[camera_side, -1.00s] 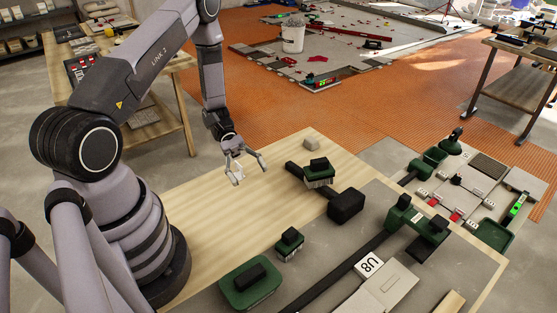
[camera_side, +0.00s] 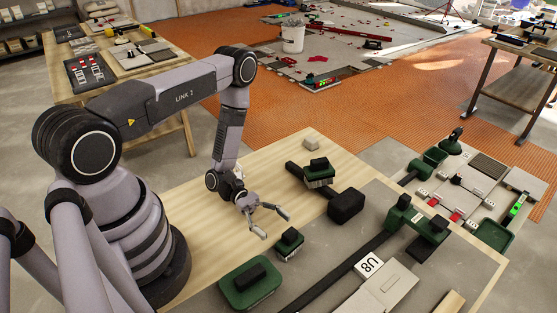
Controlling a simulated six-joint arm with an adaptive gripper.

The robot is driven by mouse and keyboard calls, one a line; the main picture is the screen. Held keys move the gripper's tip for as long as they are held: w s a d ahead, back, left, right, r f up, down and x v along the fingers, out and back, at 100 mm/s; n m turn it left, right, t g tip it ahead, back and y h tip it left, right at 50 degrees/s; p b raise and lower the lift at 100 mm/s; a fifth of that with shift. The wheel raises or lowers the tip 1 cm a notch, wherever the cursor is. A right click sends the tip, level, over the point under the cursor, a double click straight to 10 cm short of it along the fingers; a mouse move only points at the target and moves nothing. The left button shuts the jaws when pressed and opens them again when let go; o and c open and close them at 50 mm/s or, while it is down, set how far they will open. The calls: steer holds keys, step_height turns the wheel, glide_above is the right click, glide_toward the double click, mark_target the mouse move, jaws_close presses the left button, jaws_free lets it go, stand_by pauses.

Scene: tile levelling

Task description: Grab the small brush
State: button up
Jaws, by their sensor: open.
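A small brush (camera_side: 289,243) with a dark green body and black handle sits on the grey area of the table, near the centre of the picture. A somewhat larger brush (camera_side: 319,174) with a green body, black handle and pale bristles stands farther back. My gripper (camera_side: 275,226) is open and empty. It hangs above the wooden part of the table, up and left of the small brush in the picture and apart from it.
A black-headed mallet (camera_side: 346,204) lies right of the gripper. A wide green float (camera_side: 250,283) lies in front.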

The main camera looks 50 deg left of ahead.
mark_target(286, 232)
steer(key=d, duration=0.3)
steer(key=w+d, duration=0.1)
steer(key=d, duration=0.1)
steer(key=shift+r, duration=0.15)
jaws_close()
